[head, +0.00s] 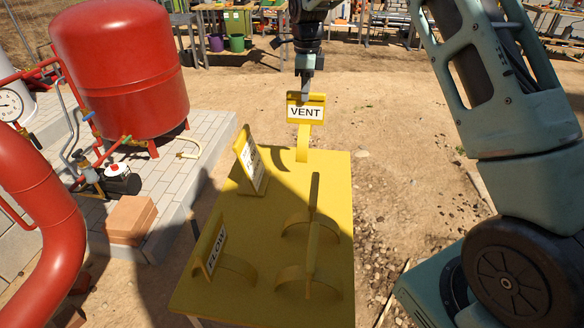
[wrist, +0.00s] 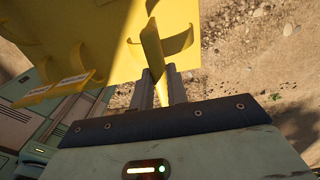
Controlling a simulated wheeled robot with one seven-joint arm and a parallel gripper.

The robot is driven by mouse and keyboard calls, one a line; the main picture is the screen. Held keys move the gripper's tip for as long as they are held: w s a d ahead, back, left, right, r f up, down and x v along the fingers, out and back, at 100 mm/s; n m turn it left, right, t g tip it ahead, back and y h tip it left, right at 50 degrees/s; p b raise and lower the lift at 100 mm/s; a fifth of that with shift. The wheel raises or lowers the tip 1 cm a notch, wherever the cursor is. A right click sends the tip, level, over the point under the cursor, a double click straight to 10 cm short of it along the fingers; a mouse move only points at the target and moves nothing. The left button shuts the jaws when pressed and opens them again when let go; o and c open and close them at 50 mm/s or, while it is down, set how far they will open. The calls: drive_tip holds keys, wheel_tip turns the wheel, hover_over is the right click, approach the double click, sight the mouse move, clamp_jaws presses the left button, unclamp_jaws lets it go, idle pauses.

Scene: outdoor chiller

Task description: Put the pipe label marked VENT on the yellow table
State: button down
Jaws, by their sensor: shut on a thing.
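The yellow pipe label marked VENT (head: 305,112) is upright at the far end of the yellow table (head: 325,170), its curved clip hanging below. My gripper (head: 306,94) is shut on its top edge from above. In the wrist view my fingers (wrist: 167,85) pinch the label's thin plate (wrist: 151,48), seen edge-on, with the table (wrist: 75,30) beyond. The clip's lower end overlaps the table's far edge in the head view; I cannot tell whether it touches.
A label marked FLOW (head: 216,252), another label with unclear text (head: 250,165) and two more seen edge-on (head: 312,265) (head: 313,205) stand on the table. A red tank (head: 125,70), red pipe (head: 40,220) and bricks (head: 130,220) are at left. Open dirt lies right.

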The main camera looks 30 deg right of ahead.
sight(305, 122)
wheel_tip(305, 122, down, 10)
drive_tip(key=shift+r+p, duration=0.15)
drive_tip(key=shift+p, duration=0.95)
drive_tip(key=c, duration=1.4)
unclamp_jaws()
